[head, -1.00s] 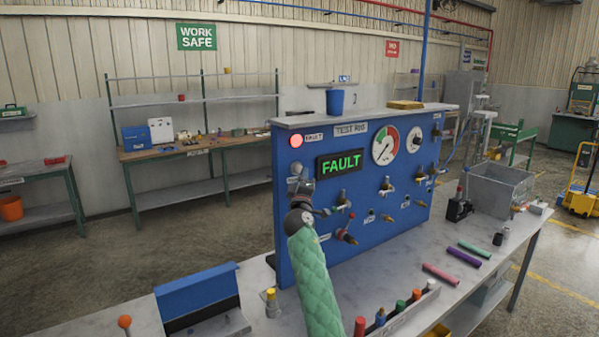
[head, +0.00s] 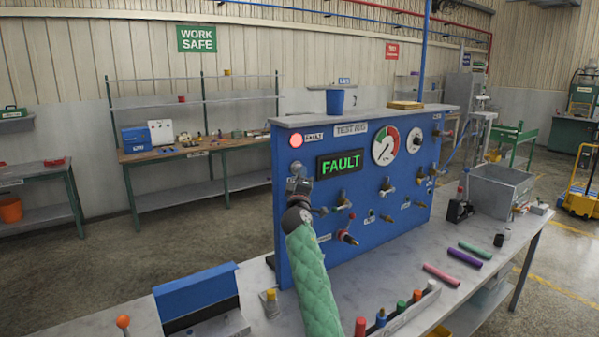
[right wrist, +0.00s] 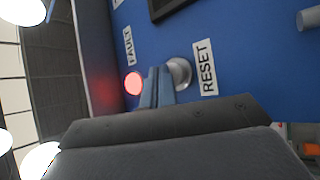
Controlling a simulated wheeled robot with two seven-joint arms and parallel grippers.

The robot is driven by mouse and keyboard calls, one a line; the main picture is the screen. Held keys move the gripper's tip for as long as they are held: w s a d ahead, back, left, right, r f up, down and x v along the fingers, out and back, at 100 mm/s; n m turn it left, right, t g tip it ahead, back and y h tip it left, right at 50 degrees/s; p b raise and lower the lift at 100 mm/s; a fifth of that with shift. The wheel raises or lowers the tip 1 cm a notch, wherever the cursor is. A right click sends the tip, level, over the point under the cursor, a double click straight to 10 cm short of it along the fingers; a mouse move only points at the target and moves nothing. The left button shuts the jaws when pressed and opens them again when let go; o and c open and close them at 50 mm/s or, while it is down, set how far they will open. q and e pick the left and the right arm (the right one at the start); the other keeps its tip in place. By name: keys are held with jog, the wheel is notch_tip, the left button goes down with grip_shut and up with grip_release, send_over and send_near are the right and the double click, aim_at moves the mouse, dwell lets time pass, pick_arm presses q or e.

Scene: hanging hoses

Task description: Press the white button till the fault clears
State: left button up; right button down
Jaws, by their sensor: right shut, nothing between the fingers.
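The button (right wrist: 180,72) shows in the right wrist view as a pale, silvery round knob on the blue panel, beside the RESET label. In the head view the button (head: 295,168) is at the panel's left side, below the red lamp, partly covered by my gripper. My right gripper (head: 298,184) is shut and empty right in front of it. In the right wrist view the fingertips (right wrist: 156,74) overlap the button's edge; I cannot tell whether they touch it. The red fault lamp (head: 296,140) glows, and the display (head: 340,164) reads FAULT in green. My left gripper is not in view.
The blue test panel (head: 300,240) stands on a grey bench (head: 380,285). Valves and fittings (head: 345,237) stick out just right of my gripper. Gauges (head: 385,146) sit higher up.

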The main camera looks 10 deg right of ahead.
jog(key=shift+w+a+b, duration=0.1)
jog(key=shift+w+b, duration=0.2)
jog(key=shift+b, duration=0.05)
dwell(0.4)
jog(key=shift+s, duration=0.1)
dwell(0.8)
jog(key=shift+s+d+p, duration=0.25)
jog(key=shift+s+p, duration=0.25)
jog(key=shift+s, duration=0.25)
jog(key=shift+s, duration=0.1)
jog(key=s, duration=0.1)
jog(key=s+d+p, duration=0.1)
jog(key=s, duration=0.1)
jog(key=s+p, duration=0.1)
jog(key=shift+s+d, duration=0.25)
jog(key=shift+d, duration=0.15)
